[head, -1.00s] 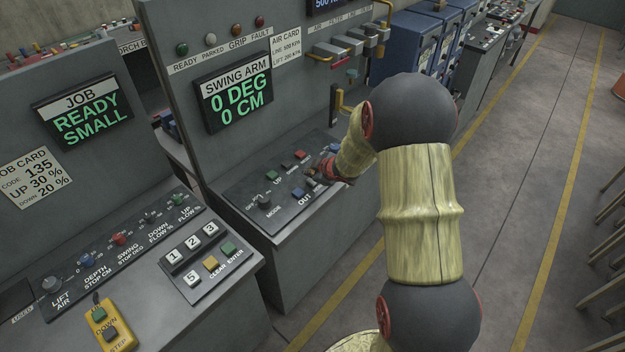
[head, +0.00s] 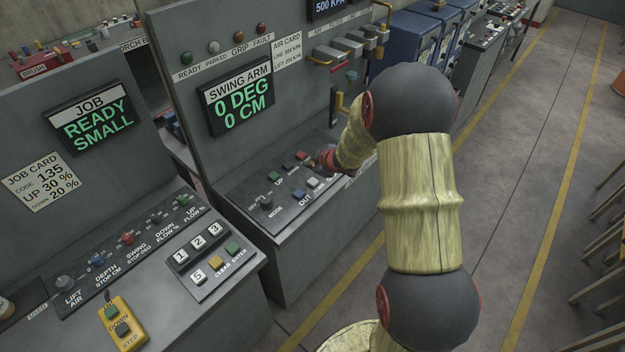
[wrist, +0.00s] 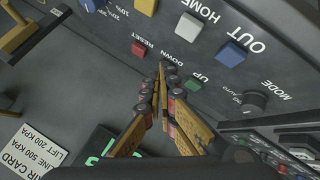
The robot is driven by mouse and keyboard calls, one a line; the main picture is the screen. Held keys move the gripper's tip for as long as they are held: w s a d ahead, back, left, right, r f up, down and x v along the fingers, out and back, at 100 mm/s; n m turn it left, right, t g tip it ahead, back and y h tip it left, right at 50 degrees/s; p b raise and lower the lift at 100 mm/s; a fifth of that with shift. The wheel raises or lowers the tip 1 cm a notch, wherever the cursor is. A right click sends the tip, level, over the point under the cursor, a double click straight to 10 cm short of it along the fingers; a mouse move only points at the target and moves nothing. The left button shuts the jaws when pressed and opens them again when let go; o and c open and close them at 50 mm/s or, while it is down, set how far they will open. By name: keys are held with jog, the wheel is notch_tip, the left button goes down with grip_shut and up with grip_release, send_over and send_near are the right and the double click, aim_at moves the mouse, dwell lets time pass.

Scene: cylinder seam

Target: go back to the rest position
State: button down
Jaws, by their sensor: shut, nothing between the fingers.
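My gripper (wrist: 160,92) shows in the wrist view with its two fingers together and nothing between the tips. It hangs in front of the swing arm button panel (wrist: 220,85), with a red button (wrist: 139,48) and a green button (wrist: 194,83) near the tips. In the head view my arm reaches from the lower right towards this panel (head: 240,206), and my arm's own wrist hides most of the fingers. I cannot tell whether the tips touch the panel.
The swing arm display (head: 236,100) reads 0 DEG, 0 CM. The job console (head: 60,215) stands at the left, with a yellow step pendant (head: 124,325). Valves (head: 350,45) on the upright panel are close to my arm.

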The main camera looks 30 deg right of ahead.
jog(key=s+d+f+m+g, duration=0.1)
jog(key=s, duration=0.1)
jog(key=s+d+f+m+g+h, duration=0.1)
jog(key=s+d+f, duration=0.1)
jog(key=s, duration=0.1)
jog(key=s+d+f+m+g+h, duration=0.1)
jog(key=s, duration=0.1)
jog(key=shift+s+d+f, duration=0.15)
jog(key=shift+s+d, duration=0.05)
jog(key=shift+d, duration=0.1)
jog(key=s+a+r+m+g+h+b, duration=0.1)
jog(key=s+a+r+m+g, duration=0.15)
jog(key=s+r, duration=0.4)
jog(key=s+a+r+m+g+h, duration=0.1)
jog(key=s+a+r+m+g, duration=0.2)
jog(key=s, duration=0.6)
jog(key=s+a+r+t+y+b, duration=0.3)
jog(key=s+a+r+t+b, duration=0.1)
jog(key=s+a+r, duration=1)
jog(key=s+a+m+t, duration=0.1)
jog(key=a, duration=0.2)
jog(key=shift+a+y, duration=0.3)
jog(key=shift+a, duration=0.05)
